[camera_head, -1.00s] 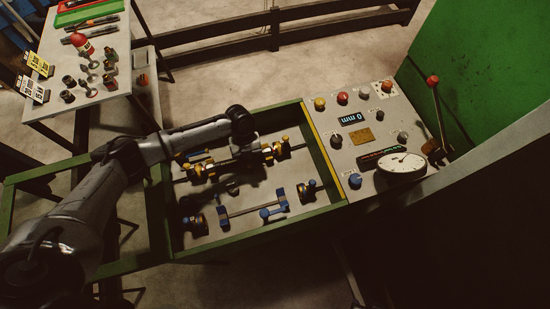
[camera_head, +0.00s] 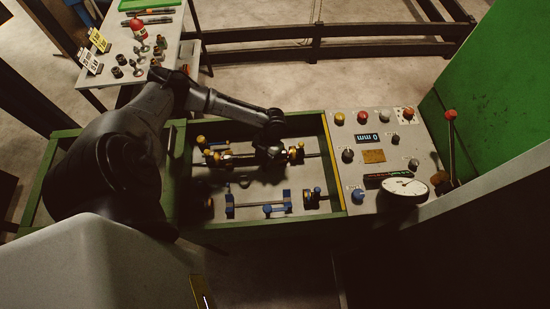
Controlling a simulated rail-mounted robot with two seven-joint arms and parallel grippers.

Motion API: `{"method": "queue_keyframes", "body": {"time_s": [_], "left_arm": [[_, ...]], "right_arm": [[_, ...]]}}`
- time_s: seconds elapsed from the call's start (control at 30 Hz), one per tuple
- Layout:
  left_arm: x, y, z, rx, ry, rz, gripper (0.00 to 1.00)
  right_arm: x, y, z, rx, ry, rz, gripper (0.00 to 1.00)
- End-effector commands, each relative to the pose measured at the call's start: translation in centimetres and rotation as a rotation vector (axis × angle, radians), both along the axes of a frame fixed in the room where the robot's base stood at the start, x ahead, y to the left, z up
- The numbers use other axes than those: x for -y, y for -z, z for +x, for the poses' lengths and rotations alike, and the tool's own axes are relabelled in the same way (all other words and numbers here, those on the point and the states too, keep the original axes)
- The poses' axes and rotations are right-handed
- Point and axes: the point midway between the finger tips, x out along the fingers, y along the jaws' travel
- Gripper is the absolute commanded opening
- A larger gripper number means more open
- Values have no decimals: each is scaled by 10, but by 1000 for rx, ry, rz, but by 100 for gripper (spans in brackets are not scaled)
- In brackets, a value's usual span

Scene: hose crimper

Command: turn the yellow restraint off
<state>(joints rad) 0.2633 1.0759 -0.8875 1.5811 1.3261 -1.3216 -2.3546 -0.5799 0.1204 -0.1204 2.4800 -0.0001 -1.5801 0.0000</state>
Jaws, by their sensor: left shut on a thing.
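The yellow restraint (camera_head: 297,153) is a dark bar with yellow fittings, lying across the upper part of the green-framed tray (camera_head: 258,230). More of its yellow parts show at its left end, near the tray's left side. My left gripper (camera_head: 273,152) comes down from above onto the bar, just left of the right-hand yellow fitting. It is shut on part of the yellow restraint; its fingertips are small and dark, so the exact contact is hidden. A similar blue restraint (camera_head: 258,205) lies lower in the tray. My right gripper is not in view.
A control panel (camera_head: 400,150) with coloured knobs, a gauge (camera_head: 403,187) and a red-topped lever (camera_head: 451,140) stands right of the tray. A green wall (camera_head: 480,80) rises beyond it. A side table (camera_head: 130,45) with small parts stands at the upper left.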

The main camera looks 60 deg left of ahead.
Motion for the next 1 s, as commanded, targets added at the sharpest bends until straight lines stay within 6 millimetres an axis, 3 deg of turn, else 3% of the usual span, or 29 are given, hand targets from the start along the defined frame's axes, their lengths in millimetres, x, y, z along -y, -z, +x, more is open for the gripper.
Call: {"method": "queue_keyframes", "body": {"time_s": [0.6,0.63,0.87,1.0], "left_arm": [[-6,1,-9,0,15,-1,0],[-6,1,-9,0,14,0,36],[-6,1,-9,0,13,0,58],[-6,1,-8,0,13,0,58]], "right_arm": [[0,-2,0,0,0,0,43],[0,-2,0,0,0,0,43],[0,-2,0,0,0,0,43],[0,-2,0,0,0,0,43]]}}
